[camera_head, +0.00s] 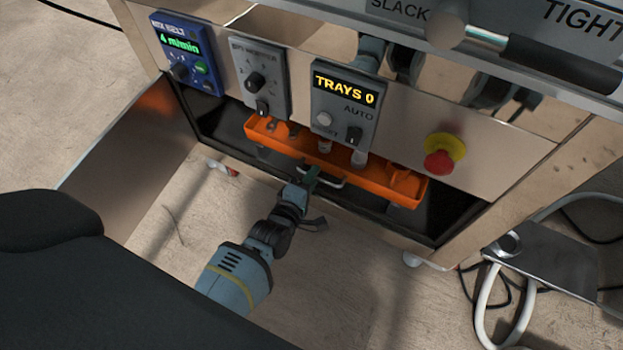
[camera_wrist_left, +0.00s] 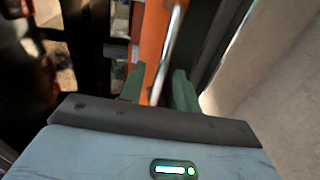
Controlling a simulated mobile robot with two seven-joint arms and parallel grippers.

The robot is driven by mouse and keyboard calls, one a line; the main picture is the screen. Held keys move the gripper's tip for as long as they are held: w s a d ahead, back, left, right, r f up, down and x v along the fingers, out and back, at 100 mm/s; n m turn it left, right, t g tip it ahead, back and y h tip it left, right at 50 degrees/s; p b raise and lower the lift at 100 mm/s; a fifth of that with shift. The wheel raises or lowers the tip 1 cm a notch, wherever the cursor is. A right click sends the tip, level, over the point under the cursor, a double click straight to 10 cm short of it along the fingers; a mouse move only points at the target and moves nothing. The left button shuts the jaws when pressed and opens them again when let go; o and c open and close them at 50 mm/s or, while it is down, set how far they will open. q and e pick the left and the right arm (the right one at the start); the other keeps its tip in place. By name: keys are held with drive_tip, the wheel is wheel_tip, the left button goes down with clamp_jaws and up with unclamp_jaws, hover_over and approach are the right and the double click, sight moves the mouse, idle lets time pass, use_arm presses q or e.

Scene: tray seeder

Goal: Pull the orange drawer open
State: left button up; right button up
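The orange drawer (camera_head: 395,187) sits in the dark opening low in the machine's front, with its upper edge and part of its inside showing. Its metal bar handle (camera_head: 328,181) is on the front, near the middle. My left gripper (camera_head: 311,180) is at the left part of the handle. In the left wrist view the green fingers (camera_wrist_left: 159,78) are apart, with the handle bar (camera_wrist_left: 169,48) running between them and the orange front (camera_wrist_left: 150,38) just beyond. Whether a finger touches the bar is unclear. My right gripper is not in view.
Above the drawer are a blue panel (camera_head: 186,55), a grey panel (camera_head: 259,80), the TRAYS display box (camera_head: 345,103) and a red emergency button (camera_head: 439,162). A metal panel (camera_head: 130,165) stands out at the left. Cables (camera_head: 490,300) lie at the right. Floor before the drawer is bare.

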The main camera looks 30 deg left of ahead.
use_arm(q)
drive_tip(key=shift+c, duration=0.2)
drive_tip(key=c, duration=0.5)
clamp_jaws()
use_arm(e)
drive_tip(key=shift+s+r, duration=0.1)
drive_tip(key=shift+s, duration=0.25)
